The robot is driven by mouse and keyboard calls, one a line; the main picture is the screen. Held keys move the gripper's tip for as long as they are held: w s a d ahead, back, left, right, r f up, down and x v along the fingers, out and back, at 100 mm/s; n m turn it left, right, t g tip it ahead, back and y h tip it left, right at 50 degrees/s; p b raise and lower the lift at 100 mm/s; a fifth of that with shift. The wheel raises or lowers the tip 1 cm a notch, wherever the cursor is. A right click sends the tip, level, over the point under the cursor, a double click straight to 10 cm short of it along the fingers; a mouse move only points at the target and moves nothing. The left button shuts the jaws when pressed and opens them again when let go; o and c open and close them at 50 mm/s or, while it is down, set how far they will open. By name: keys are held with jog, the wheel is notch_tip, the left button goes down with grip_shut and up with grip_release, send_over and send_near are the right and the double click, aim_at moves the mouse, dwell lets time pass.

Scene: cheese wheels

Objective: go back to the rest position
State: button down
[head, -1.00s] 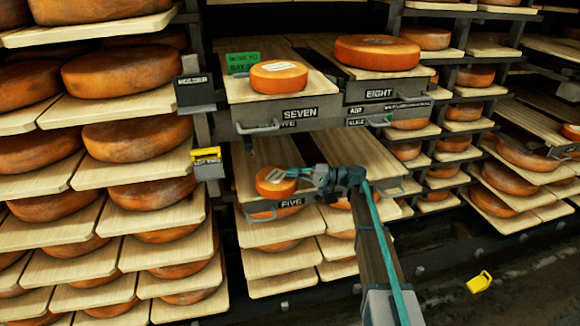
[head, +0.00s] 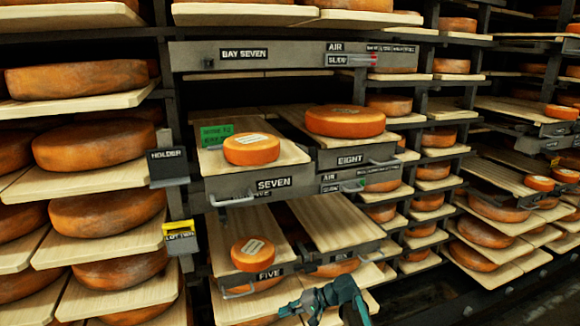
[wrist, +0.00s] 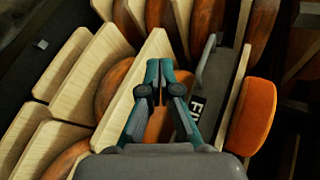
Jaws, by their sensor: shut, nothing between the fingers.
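My gripper (head: 300,306) is low in the head view, below and in front of the board marked FIVE. In the wrist view its two teal fingers (wrist: 160,80) are together with nothing between them. A small orange cheese wheel (head: 254,255) with a pale label lies on the FIVE board (head: 225,232), above and apart from my gripper. In the wrist view an orange wheel (wrist: 254,115) stands out at the right, beside the FIVE plate.
Another small wheel (head: 251,149) lies on the SEVEN board (head: 285,157) by a green card (head: 216,134). A larger wheel (head: 345,121) lies on the EIGHT board (head: 370,145). Stacked cheese shelves fill the left and right. A grey holder (head: 168,166) and a yellow tag (head: 180,230) hang at left.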

jog(key=s+d+f+g+h, duration=0.1)
jog(key=s+d+f+h, duration=0.15)
jog(key=s+f, duration=0.45)
jog(key=s+d+f+g+h+p, duration=0.1)
jog(key=s+d+f+h, duration=0.1)
jog(key=s+d+f, duration=0.3)
jog(key=s+d+f+g+h, duration=0.1)
jog(key=s+d+f+h, duration=0.1)
jog(key=s+f, duration=0.6)
jog(key=s+d+f+g+h, duration=0.1)
jog(key=s+d+f, duration=0.1)
jog(key=s, duration=0.7)
jog(key=s+d+f+n+g+h+p, duration=0.1)
jog(key=s+d+f+g+h, duration=0.1)
jog(key=s, duration=0.8)
jog(key=s+d+f+g+h+p, duration=0.1)
jog(key=s+d, duration=0.4)
jog(key=s, duration=0.5)
notch_tip(320, 180, down, 3)
jog(key=shift+r+n+g+h, duration=0.15)
jog(key=shift+n+g+h, duration=0.2)
jog(key=shift+h, duration=0.3)
jog(key=shift+d, duration=0.1)
